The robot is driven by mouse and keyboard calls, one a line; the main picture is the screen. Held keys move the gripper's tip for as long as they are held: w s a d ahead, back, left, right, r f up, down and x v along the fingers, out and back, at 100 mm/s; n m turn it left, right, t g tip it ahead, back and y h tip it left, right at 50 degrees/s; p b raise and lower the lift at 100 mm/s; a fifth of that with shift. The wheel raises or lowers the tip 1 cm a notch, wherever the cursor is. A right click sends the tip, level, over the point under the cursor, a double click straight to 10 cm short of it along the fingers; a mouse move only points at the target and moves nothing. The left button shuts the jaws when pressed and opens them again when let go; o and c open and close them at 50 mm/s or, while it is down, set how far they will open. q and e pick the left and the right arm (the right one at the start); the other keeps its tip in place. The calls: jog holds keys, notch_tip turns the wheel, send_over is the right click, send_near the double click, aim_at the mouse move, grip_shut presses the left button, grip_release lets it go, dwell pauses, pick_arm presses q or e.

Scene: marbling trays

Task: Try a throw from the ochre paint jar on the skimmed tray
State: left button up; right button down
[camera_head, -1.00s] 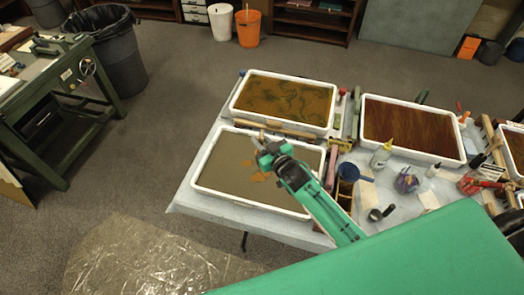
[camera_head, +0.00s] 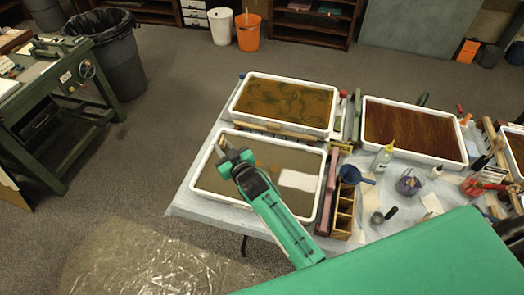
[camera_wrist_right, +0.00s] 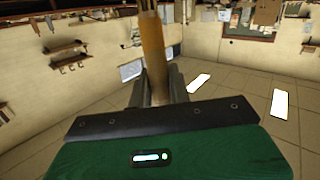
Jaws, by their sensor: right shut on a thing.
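The near left white tray (camera_head: 205,185) holds a grey-brown bath with a few ochre blotches (camera_head: 262,167). A bright white patch (camera_head: 298,180) shows at its right; I cannot tell if it is glare. My right gripper (camera_head: 229,153) is over the tray's left part, its arm crossing the tray. It is shut on an ochre-brown, stick-like thing (camera_wrist_right: 153,58), which stands up between the fingers in the wrist view; its far end is cut off there. I cannot pick out the ochre paint jar. My left gripper is not in view.
A tray with a swirled ochre and green bath (camera_head: 285,76) stands behind. A red-brown tray (camera_head: 410,150) is to the right. A wooden compartment box (camera_head: 343,215), a blue scoop (camera_head: 350,174) and a yellow-topped bottle (camera_head: 383,157) stand right of the near tray.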

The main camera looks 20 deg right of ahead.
jog(key=shift+a, duration=0.55)
notch_tip(320, 180, down, 5)
jog(key=b, duration=0.4)
notch_tip(320, 180, up, 5)
jog(key=p, duration=0.5)
jog(key=shift+r, duration=0.15)
jog(key=shift+d, duration=0.1)
dwell(0.4)
